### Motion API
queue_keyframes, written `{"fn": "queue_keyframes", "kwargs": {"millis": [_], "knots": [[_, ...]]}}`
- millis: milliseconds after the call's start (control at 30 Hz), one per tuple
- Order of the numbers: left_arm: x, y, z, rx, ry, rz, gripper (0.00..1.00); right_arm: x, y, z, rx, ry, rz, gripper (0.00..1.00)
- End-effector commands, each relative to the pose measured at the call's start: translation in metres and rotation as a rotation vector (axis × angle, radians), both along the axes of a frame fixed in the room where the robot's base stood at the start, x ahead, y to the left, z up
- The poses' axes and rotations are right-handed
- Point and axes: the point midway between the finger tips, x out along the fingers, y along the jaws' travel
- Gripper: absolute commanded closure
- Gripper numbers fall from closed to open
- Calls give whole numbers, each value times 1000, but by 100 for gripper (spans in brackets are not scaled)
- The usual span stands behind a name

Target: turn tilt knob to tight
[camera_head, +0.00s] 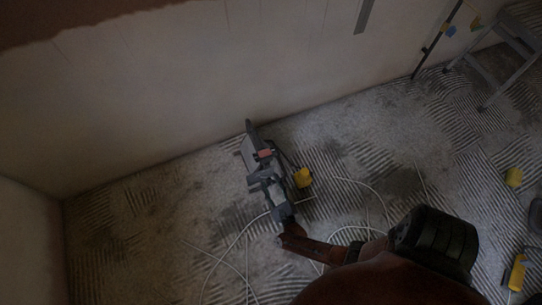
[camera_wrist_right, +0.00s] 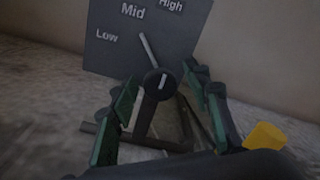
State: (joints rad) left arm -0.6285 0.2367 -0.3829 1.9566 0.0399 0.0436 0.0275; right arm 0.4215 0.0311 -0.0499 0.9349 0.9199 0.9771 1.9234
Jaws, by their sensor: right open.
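A grey panel (camera_wrist_right: 110,45) fills the upper middle of the right wrist view, marked "Low", "Mid" and "High". No "tight" mark is readable. Below the labels is a dark round knob (camera_wrist_right: 152,84) with a short white mark. A thin pale line runs from it up-left toward "Mid", and a dark bar extends below it. My right gripper (camera_wrist_right: 167,92) is open, its green-padded fingers on either side of the knob, with gaps visible. In the head view, my right gripper (camera_head: 262,178) is at the small grey device (camera_head: 250,135), partly hiding it. My left gripper is not in view.
A yellow block (camera_head: 302,178) lies right beside the device. Pale cables (camera_head: 245,235) curl over the ridged floor. A plaster wall (camera_head: 180,90) stands behind. A step ladder (camera_head: 495,65) is at the upper right, and a yellow tool (camera_head: 517,272) at the lower right.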

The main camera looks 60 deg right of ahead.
Motion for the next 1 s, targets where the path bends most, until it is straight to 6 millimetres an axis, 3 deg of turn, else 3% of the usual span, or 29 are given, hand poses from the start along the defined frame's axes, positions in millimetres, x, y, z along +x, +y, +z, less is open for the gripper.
{"fn": "queue_keyframes", "kwargs": {"millis": [500,1000], "knots": [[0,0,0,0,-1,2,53,-59,36,-1,1,2,0,56],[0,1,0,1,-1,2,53,-63,39,-1,1,2,0,56]]}}
